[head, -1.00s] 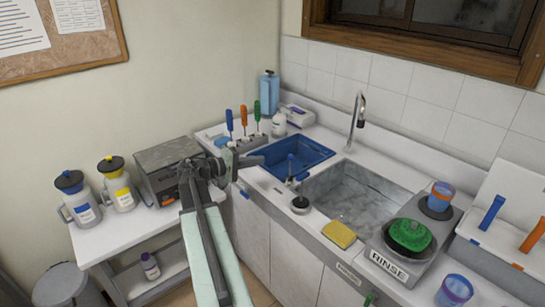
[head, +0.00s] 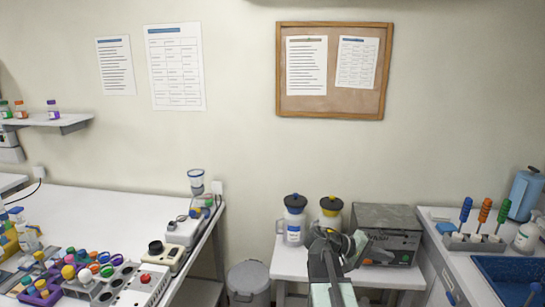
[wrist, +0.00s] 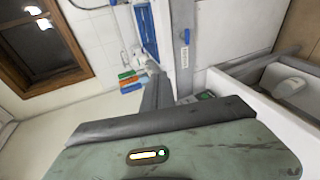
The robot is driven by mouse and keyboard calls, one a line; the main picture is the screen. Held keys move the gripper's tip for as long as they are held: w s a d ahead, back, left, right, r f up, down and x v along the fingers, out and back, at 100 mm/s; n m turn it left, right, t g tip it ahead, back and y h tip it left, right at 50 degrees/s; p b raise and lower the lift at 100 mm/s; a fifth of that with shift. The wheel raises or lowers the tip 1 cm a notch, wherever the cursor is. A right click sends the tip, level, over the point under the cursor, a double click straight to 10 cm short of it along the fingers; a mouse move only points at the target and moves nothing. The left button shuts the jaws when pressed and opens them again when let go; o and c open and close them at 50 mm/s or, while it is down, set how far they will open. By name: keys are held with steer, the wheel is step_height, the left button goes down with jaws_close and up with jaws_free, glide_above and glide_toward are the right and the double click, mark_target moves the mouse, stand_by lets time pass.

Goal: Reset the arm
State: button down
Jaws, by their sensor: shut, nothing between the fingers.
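My arm rises from the bottom of the head view, right of the middle, with my gripper (head: 352,246) at its top. The gripper is in front of the small side table (head: 292,262), overlapping the yellow-labelled jug and the grey box in the picture. The jaws are shut with nothing between them. In the wrist view, my own pale green and dark parts fill the lower middle. Part of the gripper is hard to make out there.
A blue-labelled jug (head: 293,220), a yellow-labelled jug (head: 330,214) and a grey metal box (head: 390,228) stand on the side table. A grey bin (head: 248,283) is left of it. A cluttered bench (head: 105,207) is at left; the blue basin (head: 512,280) is at right.

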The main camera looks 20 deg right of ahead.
steer(key=w+a+f+n+t+y, duration=0.1)
steer(key=w+a+f+t+y, duration=0.3)
steer(key=a, duration=0.6)
steer(key=w+a+f+n+y, duration=0.1)
steer(key=w+a+f+n, duration=0.1)
steer(key=a+f, duration=0.65)
steer(key=s+a+f+y, duration=0.1)
steer(key=a+y, duration=0.3)
steer(key=a, duration=0.8)
steer(key=s+a+f+y, duration=0.1)
steer(key=a+y, duration=0.3)
steer(key=a, duration=0.8)
steer(key=shift+a+f+y, duration=0.3)
steer(key=shift+f, duration=0.5)
